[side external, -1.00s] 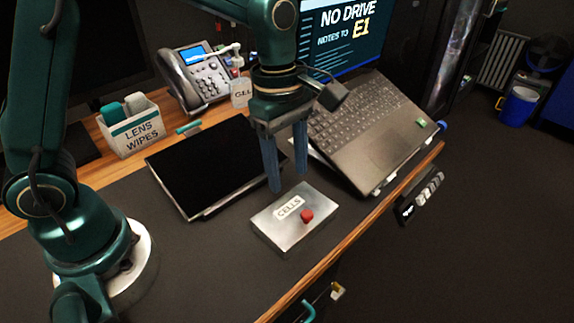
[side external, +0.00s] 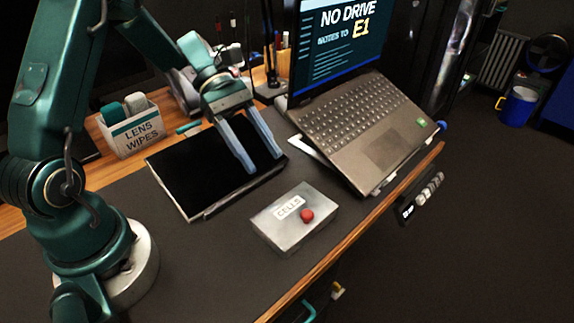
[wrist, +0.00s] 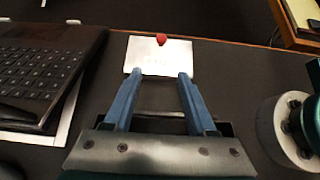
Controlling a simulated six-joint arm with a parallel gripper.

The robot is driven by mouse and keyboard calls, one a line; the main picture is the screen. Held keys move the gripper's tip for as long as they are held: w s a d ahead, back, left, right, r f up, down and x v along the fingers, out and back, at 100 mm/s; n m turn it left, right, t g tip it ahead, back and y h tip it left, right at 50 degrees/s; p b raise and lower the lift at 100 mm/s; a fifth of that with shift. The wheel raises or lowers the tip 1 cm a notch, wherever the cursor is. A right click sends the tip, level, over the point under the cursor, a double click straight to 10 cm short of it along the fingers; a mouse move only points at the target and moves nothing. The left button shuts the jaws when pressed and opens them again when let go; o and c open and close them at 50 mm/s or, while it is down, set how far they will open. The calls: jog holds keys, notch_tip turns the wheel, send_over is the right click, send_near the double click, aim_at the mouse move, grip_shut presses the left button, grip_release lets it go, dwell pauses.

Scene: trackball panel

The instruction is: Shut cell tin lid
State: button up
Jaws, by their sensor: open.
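The cell tin is a silver metal box with a "CELLS" label and a red knob on top. Its lid (side external: 270,218) lies flat and looks shut in the side view. The tin (wrist: 140,55) also shows in the wrist view, beyond my fingertips. The red knob (side external: 307,215) sits near the tin's right side. My gripper (side external: 263,162) is open and empty, its fingers apart above the black tablet, behind and left of the tin. It is clear of the tin. In the wrist view my gripper (wrist: 156,78) points toward the tin.
A black tablet (side external: 185,175) lies under my gripper. An open laptop (side external: 375,150) stands on a stand to the right. A lens wipes box (side external: 136,137) stands at the back left. The dark mat (side external: 190,270) in front is clear, up to the wooden desk edge.

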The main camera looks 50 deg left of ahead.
jog(key=a+f+h, duration=0.2)
jog(key=h, duration=0.1)
jog(key=shift+a, duration=0.1)
jog(key=v, duration=0.5)
jog(key=shift+w+r, duration=0.1)
jog(key=shift+r, duration=0.25)
jog(key=s+d+r+m+g+y, duration=0.1)
jog(key=s+d+r+m+y, duration=0.6)
jog(key=d+r, duration=0.25)
jog(key=s+f+m+t+y, duration=0.2)
jog(key=s+m+t+y, duration=0.3)
jog(key=m, duration=0.4)
jog(key=shift+s+a+m+t+y, duration=0.4)
jog(key=shift+s+a+t, duration=0.1)
jog(key=shift+s, duration=0.1)
jog(key=shift+w+a+f+m+t+y, duration=0.3)
jog(key=shift+w+a+f+m, duration=0.1)
jog(key=shift+a+m, duration=0.2)
